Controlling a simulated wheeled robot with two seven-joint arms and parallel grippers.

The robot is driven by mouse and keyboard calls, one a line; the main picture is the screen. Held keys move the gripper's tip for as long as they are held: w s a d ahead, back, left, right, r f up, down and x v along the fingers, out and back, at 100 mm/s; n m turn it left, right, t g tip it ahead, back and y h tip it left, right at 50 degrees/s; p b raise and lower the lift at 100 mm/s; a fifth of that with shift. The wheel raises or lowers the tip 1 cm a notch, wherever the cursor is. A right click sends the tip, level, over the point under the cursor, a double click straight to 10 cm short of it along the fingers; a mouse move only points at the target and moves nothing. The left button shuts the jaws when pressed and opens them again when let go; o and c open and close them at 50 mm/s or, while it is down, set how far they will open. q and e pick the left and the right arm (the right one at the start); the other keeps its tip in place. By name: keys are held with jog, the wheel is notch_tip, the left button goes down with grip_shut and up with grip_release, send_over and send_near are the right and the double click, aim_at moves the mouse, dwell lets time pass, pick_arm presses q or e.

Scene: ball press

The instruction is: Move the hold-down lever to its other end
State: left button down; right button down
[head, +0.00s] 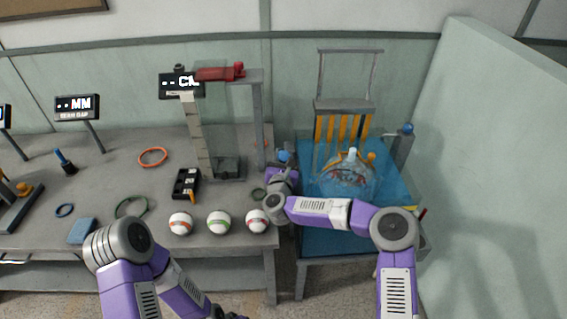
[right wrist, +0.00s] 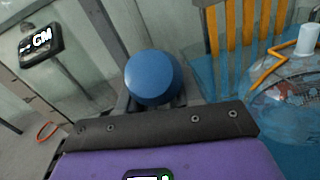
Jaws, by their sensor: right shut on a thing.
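The press stands on a blue-topped table (head: 330,238) at the right, with a grey upright frame (head: 345,106) and orange bars (head: 342,128). A clear ball (head: 345,178) with printed markings sits in front of the bars; it also shows in the right wrist view (right wrist: 292,100). A lever with a round blue knob (head: 284,156) stands at the press's left side. My right gripper (head: 283,172) is at this lever and shut on it. In the right wrist view the blue knob (right wrist: 152,78) shows just beyond the gripper's dark edge; the fingertips are hidden.
A second blue knob (head: 407,129) sits on a grey post at the press's right. The grey bench (head: 135,190) at left holds several balls, rings and a tall stand (head: 200,140) with a red part. A pale wall panel (head: 490,150) closes the right side.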

aim_at(281, 153)
jog(key=shift+g, duration=0.7)
jog(key=w+r+p, duration=0.1)
jog(key=r, duration=0.1)
jog(key=w+r+p, duration=0.1)
jog(key=p, duration=0.1)
jog(key=shift+w+r, duration=0.3)
jog(key=shift+r, duration=0.05)
jog(key=shift+w+r+g+p, duration=0.3)
jog(key=shift+w+p, duration=0.15)
jog(key=shift+p, duration=0.15)
jog(key=shift+w+r+g+p, duration=0.3)
jog(key=shift+w+p, duration=0.15)
jog(key=shift+p, duration=0.15)
jog(key=shift+f, duration=0.1)
jog(key=c, duration=1.1)
grip_release()
jog(key=shift+o, duration=0.2)
jog(key=shift+s, duration=0.1)
jog(key=shift+f, duration=0.1)
jog(key=shift+v, duration=3.8)
jog(key=shift+d, duration=0.15)
jog(key=shift+c, duration=0.3)
